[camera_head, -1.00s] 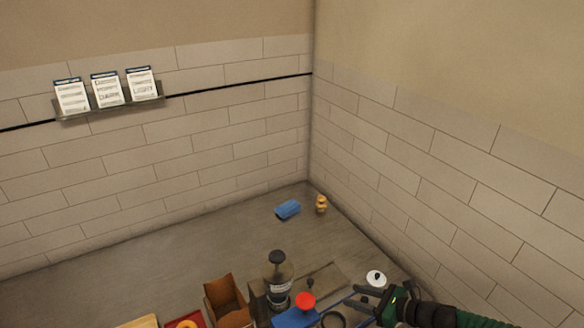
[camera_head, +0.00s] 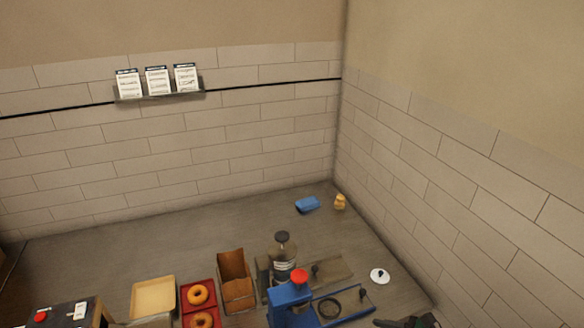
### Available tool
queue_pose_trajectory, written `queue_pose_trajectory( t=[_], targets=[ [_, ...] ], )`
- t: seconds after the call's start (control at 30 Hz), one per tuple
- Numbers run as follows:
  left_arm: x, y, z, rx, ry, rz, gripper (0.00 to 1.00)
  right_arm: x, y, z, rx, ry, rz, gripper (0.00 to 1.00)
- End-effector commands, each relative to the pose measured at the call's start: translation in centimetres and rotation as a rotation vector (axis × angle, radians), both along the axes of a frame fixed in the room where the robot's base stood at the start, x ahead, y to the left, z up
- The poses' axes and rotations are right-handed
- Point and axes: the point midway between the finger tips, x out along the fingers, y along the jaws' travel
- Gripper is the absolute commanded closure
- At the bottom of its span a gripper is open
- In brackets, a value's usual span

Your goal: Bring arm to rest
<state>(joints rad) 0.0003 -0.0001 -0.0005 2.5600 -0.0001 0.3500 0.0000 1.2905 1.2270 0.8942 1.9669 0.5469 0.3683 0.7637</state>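My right gripper (camera_head: 388,322) shows only in part at the bottom edge, right of centre, as a dark shape cut off by the frame. Its fingers cannot be made out well enough to tell open from shut. A white round lid with a dark knob (camera_head: 379,276) lies on the counter above it, apart from it. My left gripper is not in view.
A blue device with a red knob (camera_head: 290,300) stands left of my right gripper, with a jar (camera_head: 283,262) behind it. A brown box (camera_head: 236,280), a red tray (camera_head: 186,302) with bagels and a tan tray (camera_head: 153,281) stand further left.

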Motion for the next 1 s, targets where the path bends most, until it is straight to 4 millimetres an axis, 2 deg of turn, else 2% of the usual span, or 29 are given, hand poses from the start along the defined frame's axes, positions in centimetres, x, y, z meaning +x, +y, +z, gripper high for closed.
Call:
queue_pose_trajectory(
  t=[0.2, 0.33, 0.43, 0.57, 0.7, 0.83, 1.0],
  targets=[
    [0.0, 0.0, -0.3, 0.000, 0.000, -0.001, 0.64, -4.5, 3.3, -2.7, -0.253, -0.009, 0.309, 0.59],
    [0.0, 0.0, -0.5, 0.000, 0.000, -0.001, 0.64, -7.9, 4.4, -3.7, -0.454, -0.039, 0.561, 0.59],
    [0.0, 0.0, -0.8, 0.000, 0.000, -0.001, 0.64, -10.7, 4.4, -3.7, -0.643, -0.086, 0.805, 0.59],
    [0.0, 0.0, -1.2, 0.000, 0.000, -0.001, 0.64, -13.9, 3.6, -1.2, -0.945, -0.210, 1.199, 0.59],
    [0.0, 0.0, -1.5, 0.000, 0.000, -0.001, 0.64, -15.7, 3.3, 3.3, -1.212, -0.400, 1.552, 0.59],
    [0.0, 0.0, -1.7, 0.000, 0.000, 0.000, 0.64, -16.6, 3.4, 5.9, -1.331, -0.533, 1.718, 0.59],
    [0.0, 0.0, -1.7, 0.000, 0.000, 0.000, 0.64, -16.8, 3.3, 6.5, -1.361, -0.581, 1.766, 0.59]
  ],
)
